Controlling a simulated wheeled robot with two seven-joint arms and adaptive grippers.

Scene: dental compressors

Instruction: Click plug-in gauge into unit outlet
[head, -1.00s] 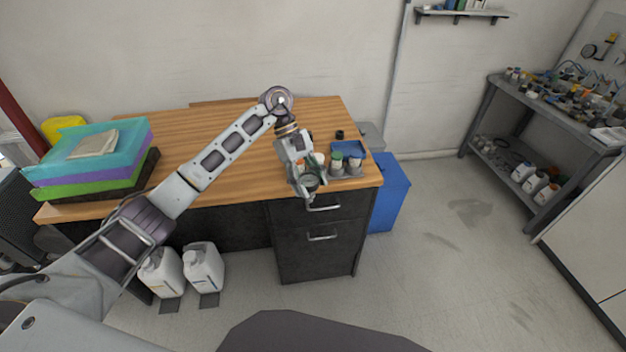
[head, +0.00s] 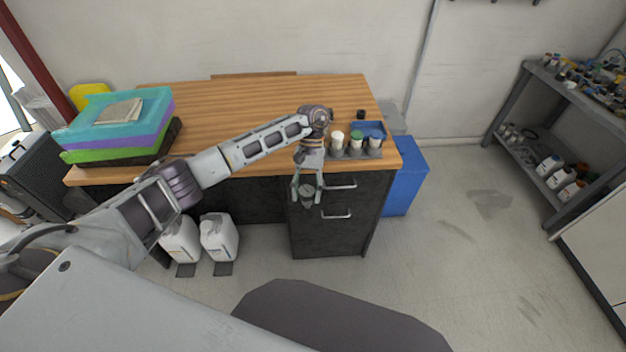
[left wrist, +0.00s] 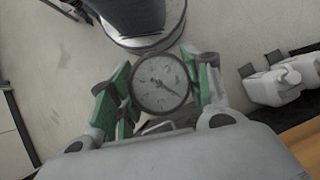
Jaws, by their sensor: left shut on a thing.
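My left gripper (head: 308,189) is shut on the gauge (head: 307,190), in front of the desk's drawers and below the desktop edge. In the left wrist view the gauge (left wrist: 160,83) has a round pale dial with a dark rim and needle, and sits between the green-padded fingers of my left gripper (left wrist: 160,88). Its dial faces the wrist camera; its plug end is hidden. No unit outlet can be made out in these views. My right gripper is not in view.
The wooden desk (head: 230,110) holds stacked coloured bins (head: 118,125) at left and capped bottles (head: 357,142) at right. White jugs (head: 220,237) stand on the floor under it. A blue bin (head: 408,180) stands right of the desk. Open floor lies right, before a shelf (head: 540,150).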

